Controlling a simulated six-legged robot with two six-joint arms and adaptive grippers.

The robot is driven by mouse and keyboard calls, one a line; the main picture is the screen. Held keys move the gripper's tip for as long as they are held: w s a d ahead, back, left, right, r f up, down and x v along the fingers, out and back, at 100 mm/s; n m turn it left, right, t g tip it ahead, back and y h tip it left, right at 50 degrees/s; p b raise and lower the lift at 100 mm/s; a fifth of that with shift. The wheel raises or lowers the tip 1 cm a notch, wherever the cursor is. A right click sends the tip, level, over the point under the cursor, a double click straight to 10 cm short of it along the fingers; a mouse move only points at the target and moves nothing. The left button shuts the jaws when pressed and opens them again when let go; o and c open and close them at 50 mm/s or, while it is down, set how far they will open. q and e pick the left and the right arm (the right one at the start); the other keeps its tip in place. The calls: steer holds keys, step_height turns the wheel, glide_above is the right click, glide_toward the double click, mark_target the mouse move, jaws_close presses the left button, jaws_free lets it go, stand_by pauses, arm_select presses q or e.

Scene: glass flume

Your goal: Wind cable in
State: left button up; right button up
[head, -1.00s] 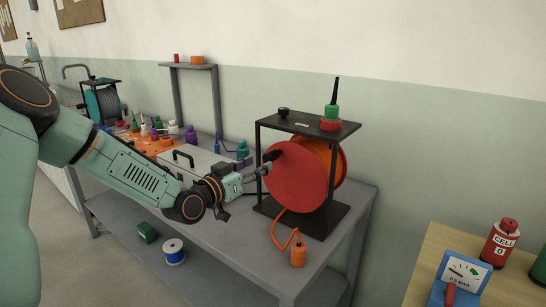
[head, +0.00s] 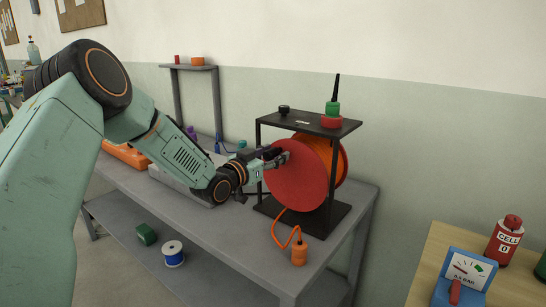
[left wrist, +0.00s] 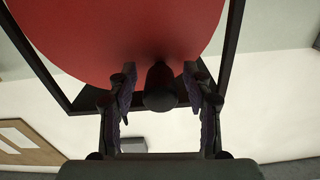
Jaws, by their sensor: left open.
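A cable reel with a red front disc (head: 297,190) and orange drum sits in a black frame (head: 309,124) on a grey bench. Orange cable (head: 277,228) hangs from it to an orange plug (head: 299,254) on the bench. My left gripper (head: 280,156) is at the disc's upper left edge. In the left wrist view, a dark crank knob (left wrist: 160,88) on the red disc stands between my open left gripper's fingers (left wrist: 161,76), with gaps visible at both sides. In the head view the fingers largely hide the knob. My right gripper is out of view.
A green pot (head: 332,108) on a red ring (head: 331,121) stands on the frame's top. A gauge (head: 465,272) stands on a wooden table at right.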

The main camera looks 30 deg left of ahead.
arm_select(q)
steer(key=shift+w, duration=0.2)
steer(key=shift+s+r, duration=0.1)
steer(key=shift+s, duration=0.1)
steer(key=shift+w, duration=0.2)
steer(key=c, duration=0.6)
jaws_close()
